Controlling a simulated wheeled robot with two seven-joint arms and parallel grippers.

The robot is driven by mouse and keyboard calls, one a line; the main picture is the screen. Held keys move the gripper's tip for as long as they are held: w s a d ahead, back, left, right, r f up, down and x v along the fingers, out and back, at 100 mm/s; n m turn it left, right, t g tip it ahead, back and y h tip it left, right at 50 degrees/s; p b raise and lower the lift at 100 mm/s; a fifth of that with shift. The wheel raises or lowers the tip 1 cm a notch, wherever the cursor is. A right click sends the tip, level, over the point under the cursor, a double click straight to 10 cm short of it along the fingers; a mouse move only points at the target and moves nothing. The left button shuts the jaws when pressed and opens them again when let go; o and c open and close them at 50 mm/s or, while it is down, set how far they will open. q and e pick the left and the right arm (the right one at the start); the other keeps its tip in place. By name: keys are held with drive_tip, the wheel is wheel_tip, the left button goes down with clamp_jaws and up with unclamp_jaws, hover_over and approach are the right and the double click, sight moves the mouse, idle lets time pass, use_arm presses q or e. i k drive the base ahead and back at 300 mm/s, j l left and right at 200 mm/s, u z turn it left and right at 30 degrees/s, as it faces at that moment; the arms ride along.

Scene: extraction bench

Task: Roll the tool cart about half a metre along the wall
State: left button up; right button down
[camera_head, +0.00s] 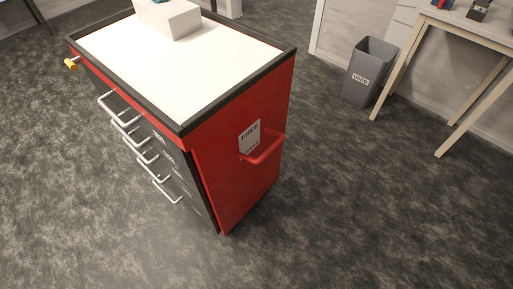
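The tool cart (245,150) is red with a dark-rimmed white top and stands at the left and middle of the head view. Its front has several drawers with silver handles and faces the lower left. A small yellow-tipped item (70,64) shows at the cart's left corner. The cart's wheels are hidden. Neither of my grippers is in view.
A grey bin (368,75) labelled "USED" stands by the wall at the right. A wooden-legged table (470,28) with small items on it is at the upper right. The dark mottled floor (350,210) is clear in front and to the right of the cart.

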sight(214, 91)
drive_tip(key=i+j+z, duration=0.2)
drive_tip(key=j, duration=0.45)
drive_tip(key=i+j+z, duration=0.2)
drive_tip(key=j, duration=0.5)
drive_tip(key=i+j+z, duration=0.25)
drive_tip(key=j, duration=0.5)
drive_tip(key=j+z, duration=0.2)
drive_tip(key=j, duration=0.5)
drive_tip(key=j+z, duration=0.2)
drive_tip(key=j, duration=0.55)
drive_tip(key=j+z, duration=0.2)
drive_tip(key=j, duration=0.6)
drive_tip(key=k+j+z, duration=0.2)
drive_tip(key=j, duration=0.55)
drive_tip(key=j+z, duration=0.25)
drive_tip(key=j, duration=0.5)
drive_tip(key=i+j, duration=0.1)
drive_tip(key=i+j+z, duration=0.1)
drive_tip(key=j, duration=0.2)
